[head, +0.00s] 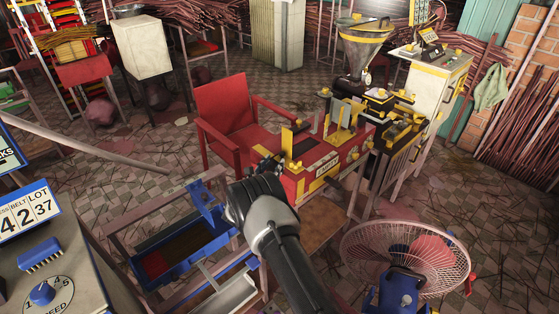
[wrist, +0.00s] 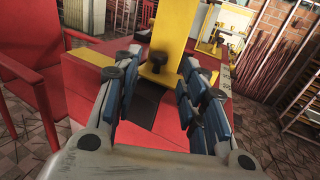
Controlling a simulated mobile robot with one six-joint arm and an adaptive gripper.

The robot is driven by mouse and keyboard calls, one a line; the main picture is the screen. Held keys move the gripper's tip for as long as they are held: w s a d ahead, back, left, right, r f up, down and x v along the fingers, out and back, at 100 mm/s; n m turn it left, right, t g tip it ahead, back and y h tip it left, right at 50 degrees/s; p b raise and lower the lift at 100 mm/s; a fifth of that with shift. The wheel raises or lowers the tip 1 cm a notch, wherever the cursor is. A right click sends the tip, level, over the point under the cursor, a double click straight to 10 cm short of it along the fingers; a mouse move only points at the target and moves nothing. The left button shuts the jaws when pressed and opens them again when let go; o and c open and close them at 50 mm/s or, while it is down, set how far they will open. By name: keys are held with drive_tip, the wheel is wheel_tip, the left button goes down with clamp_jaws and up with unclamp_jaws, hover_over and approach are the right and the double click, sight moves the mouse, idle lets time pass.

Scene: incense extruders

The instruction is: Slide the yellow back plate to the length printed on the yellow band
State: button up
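The yellow back plate (wrist: 172,28) stands upright on a red machine bed (wrist: 95,95), straight ahead of my fingers in the wrist view. A dark round knob shows on its near face. In the head view I take the upright yellow piece (head: 287,141) at the near left end of the red machine (head: 350,153) to be this plate. My gripper (wrist: 160,68) is open, its blue-padded fingers spread, with the plate between and beyond their tips; contact cannot be told. In the head view my gripper (head: 262,168) is just short of the plate. The printed length is not readable.
A red chair (head: 224,105) stands close behind the machine, left of the plate. A caged fan (head: 405,250) is at the lower right. A blue tray (head: 180,250) on a frame and a control console (head: 50,270) are at the left. Tiled floor is open at the right.

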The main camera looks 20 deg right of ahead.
sight(281, 155)
drive_tip(key=b+x, duration=0.1)
drive_tip(key=x, duration=0.3)
drive_tip(key=shift+w+d+f, duration=0.15)
drive_tip(key=shift+w+d, duration=0.05)
drive_tip(key=shift+d, duration=0.05)
drive_tip(key=shift+w+d+b, duration=0.3)
drive_tip(key=shift+w+d, duration=0.15)
drive_tip(key=shift+w, duration=0.05)
drive_tip(key=shift+c, duration=0.3)
clamp_jaws()
